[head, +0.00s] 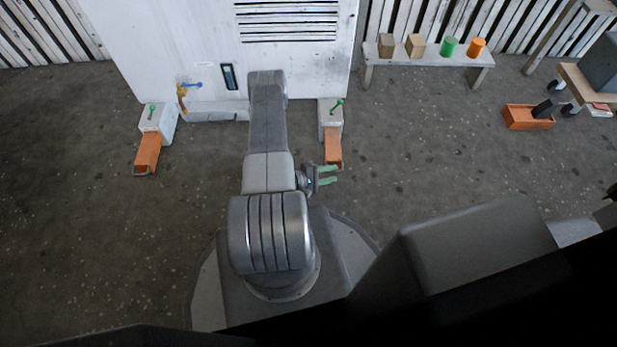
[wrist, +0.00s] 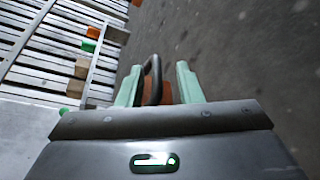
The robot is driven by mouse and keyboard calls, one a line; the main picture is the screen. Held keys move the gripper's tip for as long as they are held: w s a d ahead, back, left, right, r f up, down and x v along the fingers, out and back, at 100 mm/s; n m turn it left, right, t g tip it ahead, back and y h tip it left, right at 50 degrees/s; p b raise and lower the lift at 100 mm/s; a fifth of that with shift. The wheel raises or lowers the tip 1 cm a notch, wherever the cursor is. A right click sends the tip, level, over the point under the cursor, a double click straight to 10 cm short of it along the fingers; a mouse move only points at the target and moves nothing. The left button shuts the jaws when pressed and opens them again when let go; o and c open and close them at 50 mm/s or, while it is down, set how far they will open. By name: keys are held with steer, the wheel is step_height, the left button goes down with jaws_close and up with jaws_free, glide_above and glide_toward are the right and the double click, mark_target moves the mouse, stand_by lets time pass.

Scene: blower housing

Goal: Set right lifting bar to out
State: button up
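The right lifting bar (head: 333,147) is orange and sticks out towards me from a pale box (head: 330,118) at the right foot of the white housing. A green knob (head: 337,104) stands on that box. My gripper (head: 328,175), with pale green fingers, is at the bar's near end. In the wrist view, a dark loop handle (wrist: 154,75) stands between the fingers of my gripper (wrist: 158,82), closer to the left finger. A gap shows on the right side, so the gripper is open. Part of the orange bar (wrist: 167,94) shows behind the handle; the rest is hidden by the gripper body.
The left lifting bar (head: 147,153) also sticks out from its box. The white housing (head: 180,45) stands ahead. A bench (head: 430,60) with blocks and cylinders is at the back right, with an orange toolbox (head: 525,118) on the floor. The floor between is clear.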

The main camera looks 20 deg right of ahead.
steer(key=p+v, duration=0.3)
steer(key=v, duration=0.9)
steer(key=shift+s+d, duration=0.1)
steer(key=shift+d, duration=0.05)
stand_by(0.4)
steer(key=b+x, duration=0.3)
steer(key=x, duration=0.8)
steer(key=shift+d+f, duration=0.1)
steer(key=shift+b+x, duration=0.45)
steer(key=shift+x, duration=0.55)
steer(key=shift+w, duration=0.2)
